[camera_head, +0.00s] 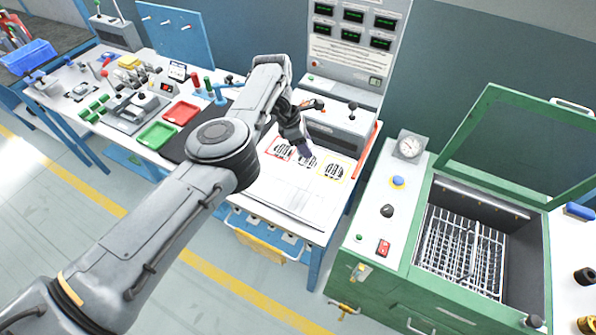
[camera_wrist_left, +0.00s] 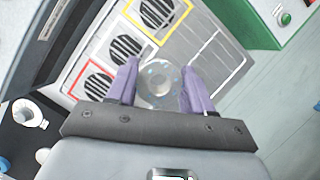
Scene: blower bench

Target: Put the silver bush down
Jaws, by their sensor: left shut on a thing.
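The silver bush (camera_wrist_left: 160,86) is a pale, shiny ring with a central hole. In the left wrist view it sits between the two purple fingertips of my left gripper (camera_wrist_left: 160,88), which is shut on it. In the head view my left gripper (camera_head: 305,152) is over the white bench panel, close to the middle round grille (camera_head: 307,161). The bush cannot be made out there. A red-outlined grille (camera_head: 281,149) lies to the left and a yellow-outlined grille (camera_head: 333,171) to the right. I cannot tell the exact gap between bush and panel. My right gripper is out of view.
A grey machine box (camera_head: 335,130) stands behind the grilles. A green cabinet (camera_head: 345,285) with an open lid and wire basket (camera_head: 460,250) is at the right. Red (camera_head: 181,113) and green (camera_head: 157,134) trays lie left. The front of the white panel (camera_head: 295,200) is clear.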

